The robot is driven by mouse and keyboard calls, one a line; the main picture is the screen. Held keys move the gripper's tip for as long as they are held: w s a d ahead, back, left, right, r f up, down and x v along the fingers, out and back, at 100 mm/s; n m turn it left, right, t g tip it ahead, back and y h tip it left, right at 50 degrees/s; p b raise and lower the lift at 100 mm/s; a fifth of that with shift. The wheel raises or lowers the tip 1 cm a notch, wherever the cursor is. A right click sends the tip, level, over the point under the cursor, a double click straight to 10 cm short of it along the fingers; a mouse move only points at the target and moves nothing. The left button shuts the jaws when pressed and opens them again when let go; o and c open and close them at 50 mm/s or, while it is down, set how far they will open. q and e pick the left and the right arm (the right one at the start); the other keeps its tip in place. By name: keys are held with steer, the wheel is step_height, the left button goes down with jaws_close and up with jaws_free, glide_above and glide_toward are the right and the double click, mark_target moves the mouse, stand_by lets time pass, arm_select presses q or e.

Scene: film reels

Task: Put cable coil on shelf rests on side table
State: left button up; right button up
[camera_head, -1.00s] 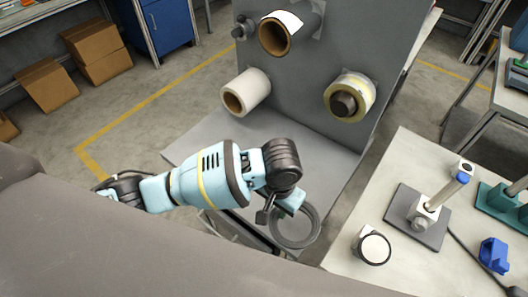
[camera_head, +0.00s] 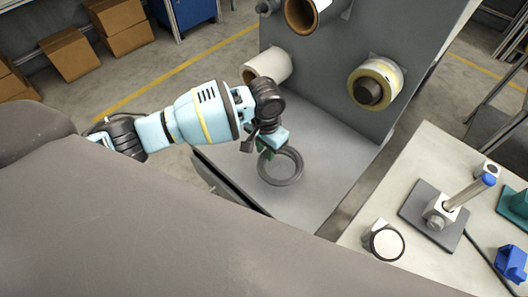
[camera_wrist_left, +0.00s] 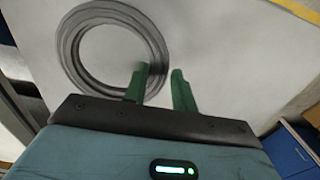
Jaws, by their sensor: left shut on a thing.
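The cable coil, a dark grey ring (camera_head: 282,182), is over the light grey shelf (camera_head: 318,200) below the upright panel. I cannot tell whether it touches the shelf surface. My left gripper (camera_head: 266,150) is at the coil's far-left side. In the left wrist view, the coil (camera_wrist_left: 68,50) shows as a large ring, and the green fingers of the left gripper (camera_wrist_left: 158,72) are at its rim, shut on it. The side table (camera_head: 435,160) is on the right, with a pale top. My right gripper is not in view.
The grey panel (camera_head: 330,60) carries a white roll (camera_head: 268,66), a brown-cored roll (camera_head: 304,14) and a yellow spool (camera_head: 378,80). On the side table are a round white-faced item (camera_head: 386,242), a stand (camera_head: 440,210) and a blue object (camera_head: 511,262). A gap separates shelf and table.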

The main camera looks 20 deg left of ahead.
arm_select(q)
steer(key=f, duration=0.2)
steer(key=a+f, duration=0.1)
steer(key=shift+w, duration=0.3)
steer(key=shift+d+f, duration=0.1)
steer(key=shift+f, duration=0.15)
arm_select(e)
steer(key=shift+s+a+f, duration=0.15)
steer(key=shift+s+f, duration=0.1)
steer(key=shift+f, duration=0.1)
arm_select(q)
steer(key=o, duration=1)
steer(key=shift+f, duration=0.15)
step_height(320, 180, up, 11)
steer(key=shift+r+p, duration=0.15)
steer(key=shift+p, duration=0.45)
steer(key=shift+r, duration=0.5)
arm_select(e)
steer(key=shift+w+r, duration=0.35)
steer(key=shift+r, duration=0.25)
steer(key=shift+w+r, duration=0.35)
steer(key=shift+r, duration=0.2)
arm_select(q)
steer(key=shift+f, duration=0.1)
